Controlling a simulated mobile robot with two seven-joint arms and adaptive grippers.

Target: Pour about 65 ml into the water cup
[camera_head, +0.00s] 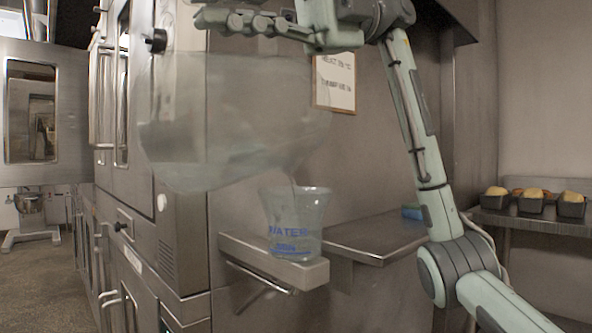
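A clear cup (296,215) with blue "WATER" lettering stands upright on a small metal shelf (310,272) in the head view. A smaller blue marking sits low on the cup. My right gripper (228,18) is at the top edge of the view, shut on the top of a large transparent vessel (225,120). The vessel hangs tilted, with its lower right end just above the cup's mouth. I cannot clearly tell whether liquid is running, or the cup's liquid level. My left gripper is not in view.
A metal side shelf (375,237) with a small blue-green item (412,213) lies right of the cup. Steel oven fronts (185,230) stand behind and left. Loaf tins (530,203) sit on a rack at far right. A framed notice (335,83) hangs on the wall.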

